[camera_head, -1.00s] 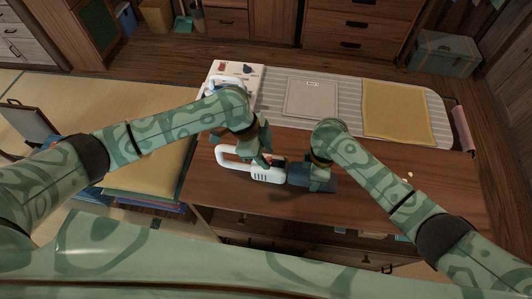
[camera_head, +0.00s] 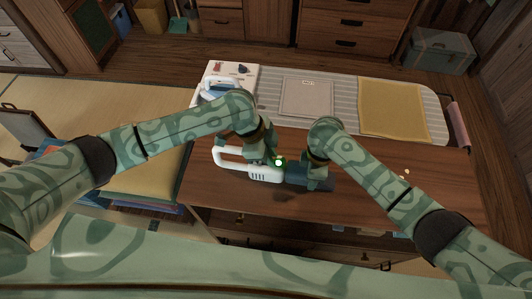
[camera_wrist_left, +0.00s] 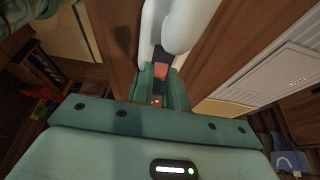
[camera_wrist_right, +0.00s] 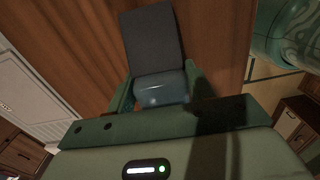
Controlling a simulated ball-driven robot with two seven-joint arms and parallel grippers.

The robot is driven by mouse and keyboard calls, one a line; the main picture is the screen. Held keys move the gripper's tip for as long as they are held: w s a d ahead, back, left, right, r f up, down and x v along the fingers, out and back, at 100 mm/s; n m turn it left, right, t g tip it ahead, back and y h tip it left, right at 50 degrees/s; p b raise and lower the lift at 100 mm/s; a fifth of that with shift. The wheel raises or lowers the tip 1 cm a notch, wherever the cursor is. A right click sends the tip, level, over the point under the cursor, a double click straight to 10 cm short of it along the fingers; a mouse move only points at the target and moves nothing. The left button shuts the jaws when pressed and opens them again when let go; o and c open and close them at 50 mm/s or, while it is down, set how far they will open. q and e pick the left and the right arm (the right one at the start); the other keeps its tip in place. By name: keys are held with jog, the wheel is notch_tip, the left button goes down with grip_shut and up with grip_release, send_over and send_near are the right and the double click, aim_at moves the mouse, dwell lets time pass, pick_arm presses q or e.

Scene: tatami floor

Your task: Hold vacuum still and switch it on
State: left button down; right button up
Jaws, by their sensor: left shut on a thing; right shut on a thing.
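The handheld vacuum has a white body (camera_head: 264,174) with a looped handle at its left and a dark front part (camera_head: 313,184) at its right. It is level over the wooden table; I cannot tell whether it touches. A green light (camera_head: 279,162) glows on its top beside my left gripper (camera_head: 266,160). That gripper is shut at the vacuum's top; the left wrist view shows the white body (camera_wrist_left: 178,25) and a reddish part (camera_wrist_left: 160,71) at the fingertips. My right gripper (camera_head: 318,178) is shut around the bluish bin (camera_wrist_right: 160,90), behind the dark nozzle (camera_wrist_right: 153,42).
The wooden table (camera_head: 400,185) has clear room at the right. A striped mat with a grey cloth (camera_head: 307,97) and a yellow cloth (camera_head: 393,107) lies along its back. A white board with a blue-and-white item stands at the back left. Small crumbs (camera_head: 406,172) lie at the right.

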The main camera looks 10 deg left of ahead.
pick_arm(q)
jog(key=c, duration=1.4)
grip_release()
pick_arm(e)
jog(key=shift+a, duration=0.15)
pick_arm(q)
jog(key=shift+o, duration=0.2)
jog(key=v, duration=1.2)
pick_arm(e)
jog(key=o, duration=1.5)
jog(key=shift+c, duration=0.2)
